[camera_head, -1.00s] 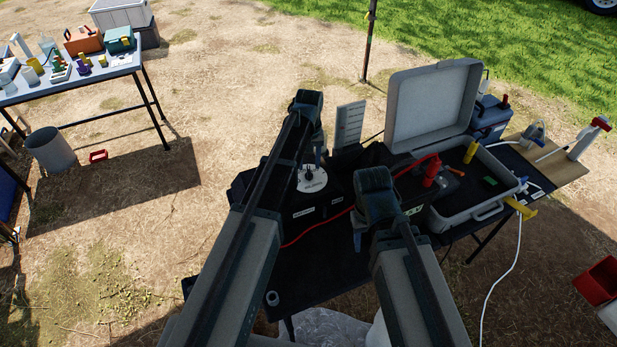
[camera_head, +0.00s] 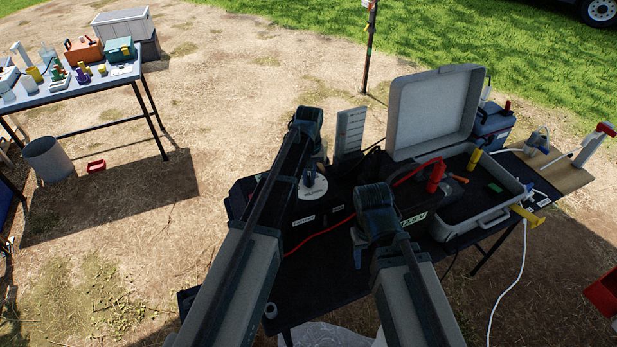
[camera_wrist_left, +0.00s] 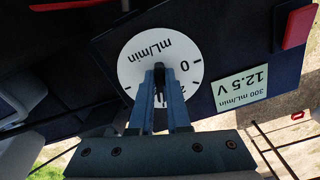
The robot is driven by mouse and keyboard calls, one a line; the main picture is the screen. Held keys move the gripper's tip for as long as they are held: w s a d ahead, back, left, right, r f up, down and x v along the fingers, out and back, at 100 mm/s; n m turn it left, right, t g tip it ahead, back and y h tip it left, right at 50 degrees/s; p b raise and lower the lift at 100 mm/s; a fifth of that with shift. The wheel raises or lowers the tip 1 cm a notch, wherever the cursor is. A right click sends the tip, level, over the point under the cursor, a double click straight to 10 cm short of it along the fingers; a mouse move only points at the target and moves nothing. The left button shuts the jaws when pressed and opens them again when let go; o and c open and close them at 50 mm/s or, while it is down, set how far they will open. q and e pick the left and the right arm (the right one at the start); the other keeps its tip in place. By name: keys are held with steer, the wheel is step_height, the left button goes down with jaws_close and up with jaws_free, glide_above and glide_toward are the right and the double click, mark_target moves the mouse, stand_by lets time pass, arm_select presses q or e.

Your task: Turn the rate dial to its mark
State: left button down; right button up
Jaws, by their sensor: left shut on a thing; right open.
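The rate dial is a white disc (camera_wrist_left: 135,62) marked "mL/min" with a dark knob (camera_wrist_left: 159,72) at its centre, in the left wrist view. In the head view the dial (camera_head: 312,188) shows partly past my left arm. My left gripper (camera_wrist_left: 160,85) is shut on the knob, its fingers covering part of the scale. In the head view the left gripper (camera_head: 311,172) is over the dial. A label (camera_wrist_left: 240,88) reading "300 mL/min 12.5 V" sits beside the dial. My right gripper (camera_head: 358,252) is open and empty above the dark table.
An open grey case (camera_head: 470,235) with a red clamp (camera_head: 436,178) stands right of the dial. A red cable (camera_head: 318,238) crosses the table (camera_head: 325,280). A grey upright panel (camera_head: 350,130) stands behind the dial. A second table (camera_head: 70,92) with equipment is at far left.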

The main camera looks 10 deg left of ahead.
arm_select(q)
steer(key=n, duration=0.7)
steer(key=shift+w+d, duration=0.15)
steer(key=shift+w, duration=0.1)
steer(key=n, duration=0.4)
steer(key=shift+w, duration=0.1)
steer(key=n, duration=0.3)
steer(key=shift+w+d, duration=0.1)
steer(key=c, duration=0.8)
jaws_free()
